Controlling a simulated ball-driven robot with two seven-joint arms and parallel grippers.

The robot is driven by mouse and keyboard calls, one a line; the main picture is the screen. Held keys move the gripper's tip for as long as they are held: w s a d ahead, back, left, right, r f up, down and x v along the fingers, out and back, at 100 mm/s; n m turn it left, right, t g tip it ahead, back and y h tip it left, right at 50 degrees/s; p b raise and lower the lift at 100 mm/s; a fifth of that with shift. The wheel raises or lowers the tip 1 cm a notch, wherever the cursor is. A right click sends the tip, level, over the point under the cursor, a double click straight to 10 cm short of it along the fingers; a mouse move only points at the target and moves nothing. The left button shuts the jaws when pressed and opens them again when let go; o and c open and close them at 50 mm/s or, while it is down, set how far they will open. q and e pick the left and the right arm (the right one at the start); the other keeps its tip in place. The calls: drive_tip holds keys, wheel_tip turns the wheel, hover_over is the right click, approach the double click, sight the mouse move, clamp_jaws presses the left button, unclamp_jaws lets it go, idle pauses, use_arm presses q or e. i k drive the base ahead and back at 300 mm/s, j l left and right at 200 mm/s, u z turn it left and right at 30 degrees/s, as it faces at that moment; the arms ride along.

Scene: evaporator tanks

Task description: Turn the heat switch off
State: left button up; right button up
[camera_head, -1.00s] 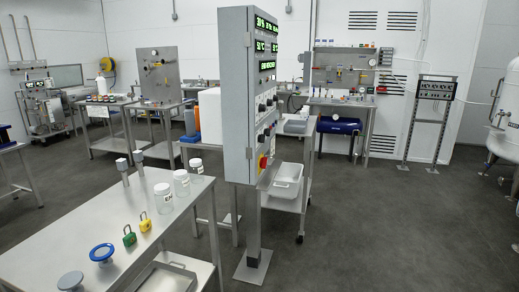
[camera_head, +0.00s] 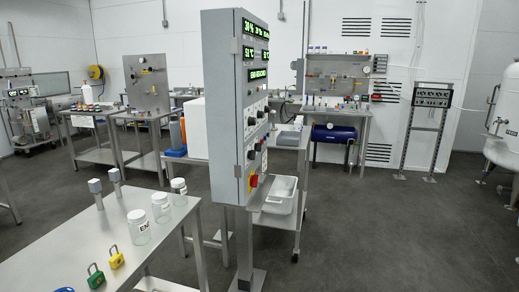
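A tall grey control cabinet (camera_head: 222,110) stands on a post at the centre of the view, seen mostly from its side. Its front panel (camera_head: 255,130) faces right and shows at a steep angle. It carries green digital displays (camera_head: 256,50) at the top, several knobs and switches (camera_head: 256,122) in the middle, and a red and yellow rotary switch (camera_head: 253,182) at the bottom. I cannot tell which one is the heat switch or read its position. Neither of my grippers shows.
A steel table (camera_head: 110,235) at the front left holds jars (camera_head: 139,228), a green padlock (camera_head: 96,278) and a yellow padlock (camera_head: 117,259). A cart with a white tray (camera_head: 280,196) stands just behind the cabinet. The floor (camera_head: 380,235) to the right is clear.

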sight(258, 146)
drive_tip(key=i+l+z, duration=0.1)
drive_tip(key=i+l, duration=0.25)
drive_tip(key=l, duration=0.15)
drive_tip(key=i+l, duration=0.35)
drive_tip(key=l, duration=0.15)
drive_tip(key=i+l+z, duration=0.15)
drive_tip(key=i+l, duration=0.15)
drive_tip(key=l, duration=0.2)
